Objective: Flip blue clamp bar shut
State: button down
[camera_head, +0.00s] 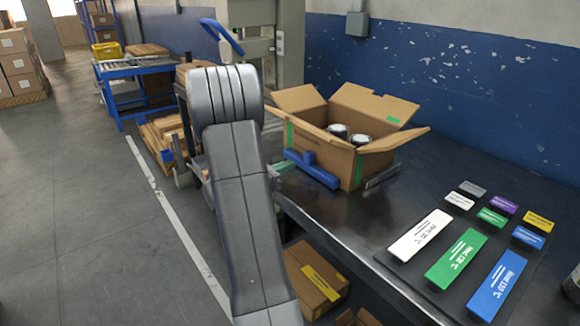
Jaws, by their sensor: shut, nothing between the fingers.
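Two blue parts could be the clamp bar, and I cannot tell which one it is. One blue bar (222,37) stands up at a slant at the grey machine column, at the top of the picture just above my arm. The other blue bar (312,170) lies low on the dark table against the front of an open cardboard box. My grey arm rises from the bottom to the upper middle and hides part of the machine. My gripper is not visible in this view.
The open box (372,160) holds two round-topped items (360,141). Several coloured labels, including a green one (456,259), lie on the right of the dark table (335,215). A cardboard box (313,285) sits below the table. The floor at left (75,220) is clear.

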jog(key=v, duration=0.9)
jog(key=shift+s+a, duration=0.2)
jog(key=shift+a, duration=0.15)
